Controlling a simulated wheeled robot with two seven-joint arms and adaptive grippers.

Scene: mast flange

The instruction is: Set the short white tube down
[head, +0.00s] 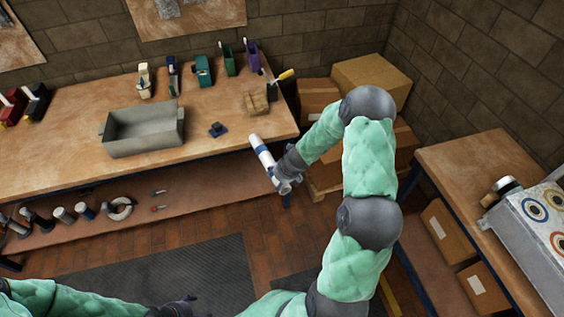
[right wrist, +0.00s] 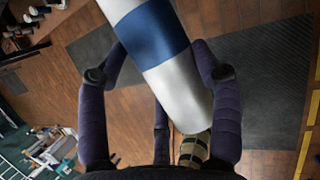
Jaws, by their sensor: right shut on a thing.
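The short white tube (head: 260,147), with a blue band, is held tilted by my right gripper (head: 287,172) at the front right corner of the long workbench (head: 225,135). In the right wrist view the white tube (right wrist: 185,85) runs between the dark fingers of my right gripper (right wrist: 160,75), which is shut on it. I cannot tell whether the tube touches the bench edge. My left gripper (head: 181,307) shows dark and small at the bottom of the head view; its fingers are unclear.
Cardboard boxes (head: 370,80) stand behind my right arm. The bench's front right part has bare room.

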